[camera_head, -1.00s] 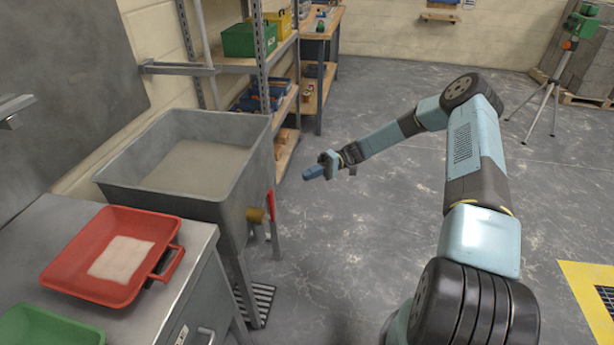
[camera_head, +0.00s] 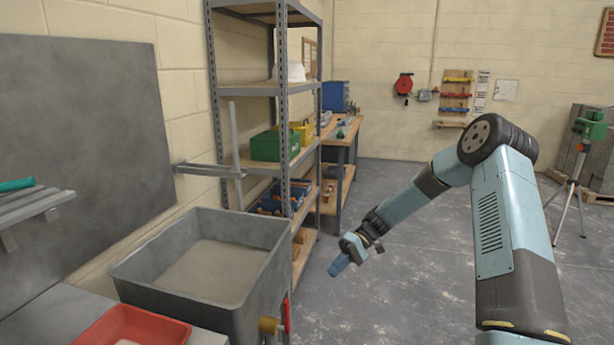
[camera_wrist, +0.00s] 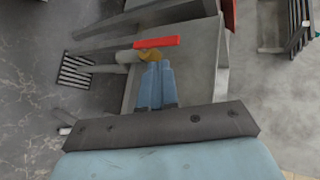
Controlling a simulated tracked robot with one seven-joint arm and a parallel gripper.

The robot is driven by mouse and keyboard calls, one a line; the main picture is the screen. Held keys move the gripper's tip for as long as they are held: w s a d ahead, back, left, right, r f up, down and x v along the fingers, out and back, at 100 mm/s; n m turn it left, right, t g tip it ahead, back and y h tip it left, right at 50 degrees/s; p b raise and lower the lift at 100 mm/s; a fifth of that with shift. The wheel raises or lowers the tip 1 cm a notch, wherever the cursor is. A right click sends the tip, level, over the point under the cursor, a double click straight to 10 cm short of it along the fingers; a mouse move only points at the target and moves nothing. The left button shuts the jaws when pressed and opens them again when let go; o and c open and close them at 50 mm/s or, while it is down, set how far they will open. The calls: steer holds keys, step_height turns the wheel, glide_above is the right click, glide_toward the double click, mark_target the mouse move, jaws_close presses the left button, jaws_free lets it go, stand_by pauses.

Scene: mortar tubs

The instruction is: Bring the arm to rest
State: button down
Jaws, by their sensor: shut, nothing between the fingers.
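My gripper (camera_head: 339,264) hangs at the end of my bent arm, right of the grey tub, above open floor in the head view. In the wrist view my gripper (camera_wrist: 157,68) shows its two blue fingers side by side, closed together with nothing between them. In that view the fingertips lie just below the tub's brass outlet (camera_wrist: 140,56) and red lever (camera_wrist: 157,42). In the head view a clear gap shows between my gripper and the tub.
The grey tub (camera_head: 276,230) holds a pale grey mass. A red tray (camera_head: 165,330) sits on the bench at lower left. A metal shelf unit (camera_head: 284,95) and a wooden workbench (camera_head: 345,140) stand behind. A green instrument on a tripod (camera_head: 573,195) stands right. Floor between is clear.

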steer(key=s+d+r+m+t+h, duration=0.1)
steer(key=s+d+r+t+h, duration=0.25)
steer(key=s+r, duration=0.55)
steer(key=s+d+r+m+t+h, duration=0.2)
steer(key=s+d+r+t+h, duration=0.15)
steer(key=r, duration=0.95)
steer(key=s+d+r+m+t+h, duration=0.1)
steer(key=s+d+r+t, duration=0.1)
steer(key=s, duration=0.4)
steer(key=s+d+r+m+t+h, duration=0.1)
steer(key=s+d+r+t, duration=0.1)
steer(key=s, duration=0.5)
steer(key=s+d+r+m+t, duration=0.1)
steer(key=s+d+r+t, duration=0.1)
steer(key=s+r, duration=0.3)
steer(key=shift+s+d+r+t+h, duration=0.3)
steer(key=shift+s+d+r+h, duration=0.1)
steer(key=shift+s+d, duration=0.45)
